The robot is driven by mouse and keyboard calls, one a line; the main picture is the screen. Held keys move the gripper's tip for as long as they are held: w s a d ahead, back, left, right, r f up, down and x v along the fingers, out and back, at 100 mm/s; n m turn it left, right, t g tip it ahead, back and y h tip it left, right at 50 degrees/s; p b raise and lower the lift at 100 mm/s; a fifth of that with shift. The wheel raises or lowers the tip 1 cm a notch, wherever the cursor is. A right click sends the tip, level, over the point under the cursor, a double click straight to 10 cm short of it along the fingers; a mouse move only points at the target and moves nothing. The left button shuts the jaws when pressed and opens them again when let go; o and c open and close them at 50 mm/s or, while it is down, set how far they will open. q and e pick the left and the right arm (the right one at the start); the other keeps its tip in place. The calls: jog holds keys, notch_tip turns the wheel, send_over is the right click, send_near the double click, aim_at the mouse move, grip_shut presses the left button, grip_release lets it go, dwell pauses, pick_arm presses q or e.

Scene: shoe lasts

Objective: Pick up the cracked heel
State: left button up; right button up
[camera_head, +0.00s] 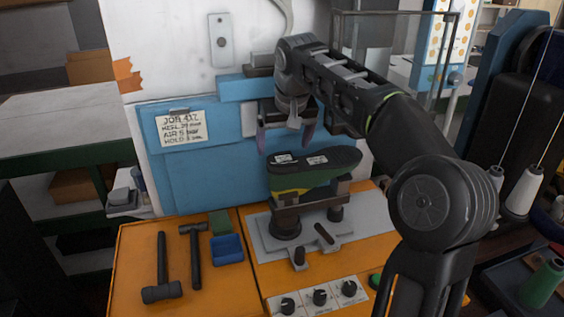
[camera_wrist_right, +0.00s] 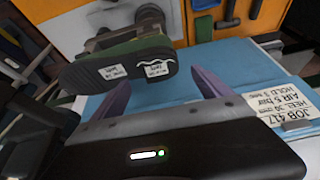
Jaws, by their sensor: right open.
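A dark shoe sole (camera_head: 332,162) lies bottom up on a green and yellow last (camera_head: 305,183), held on a metal stand. The heel (camera_head: 276,161) is its dark left end in the head view, with a white label. In the right wrist view the heel (camera_wrist_right: 160,61) shows a white wavy crack line beside its label. My right gripper (camera_head: 286,138) is open and empty, its two purple fingers apart, just above and behind the heel. In the right wrist view the right gripper (camera_wrist_right: 160,91) has its fingers to either side of the heel's end, not visibly touching it. My left gripper is out of view.
A blue panel with a job note (camera_head: 182,129) stands behind. Knobs (camera_head: 319,297) sit at the front. Thread cones (camera_head: 523,192) stand at right.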

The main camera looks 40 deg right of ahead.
aim_at(281, 159)
jog(key=shift+p+x, duration=0.45)
jog(key=shift+x, duration=2.15)
jog(key=shift+s, duration=0.1)
jog(key=c, duration=1.5)
